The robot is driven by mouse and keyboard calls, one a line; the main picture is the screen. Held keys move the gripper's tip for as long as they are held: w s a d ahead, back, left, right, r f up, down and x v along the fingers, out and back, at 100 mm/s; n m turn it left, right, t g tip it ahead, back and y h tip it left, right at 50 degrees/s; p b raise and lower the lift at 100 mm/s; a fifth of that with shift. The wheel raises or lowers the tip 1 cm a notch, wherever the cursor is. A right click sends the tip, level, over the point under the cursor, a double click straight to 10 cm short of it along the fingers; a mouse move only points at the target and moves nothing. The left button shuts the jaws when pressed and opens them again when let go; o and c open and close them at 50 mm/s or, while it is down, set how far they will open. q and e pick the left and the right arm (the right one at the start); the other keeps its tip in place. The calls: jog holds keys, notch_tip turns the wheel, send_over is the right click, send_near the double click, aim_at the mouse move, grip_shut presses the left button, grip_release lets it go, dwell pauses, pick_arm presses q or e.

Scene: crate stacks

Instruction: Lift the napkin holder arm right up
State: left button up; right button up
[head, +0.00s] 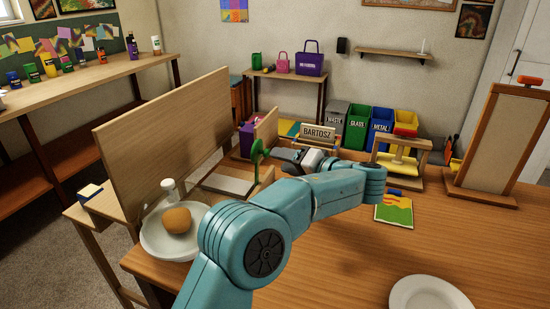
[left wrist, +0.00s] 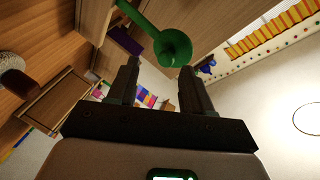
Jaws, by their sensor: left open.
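The napkin holder (head: 266,130) stands at the far left of the wooden table, with a pale flat surface low between its wooden parts. My left gripper (head: 278,153) is open just right of the green arm's round end. In the left wrist view, the round green end (left wrist: 172,47) shows ahead of and between the fingertips of my left gripper (left wrist: 160,75). I cannot tell whether they touch. My right gripper is out of view.
A tall wooden panel (head: 165,130) rises left of the holder. A white plate (head: 152,240) with a brown bun (head: 177,220) is in front. A name sign (head: 318,134) and a small wooden stand (head: 402,160) are behind and right. The table's right-hand middle is mostly clear.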

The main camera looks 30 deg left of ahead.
pick_arm(q)
jog(key=p+v, duration=0.1)
jog(key=v, duration=1.1)
jog(key=shift+p, duration=0.3)
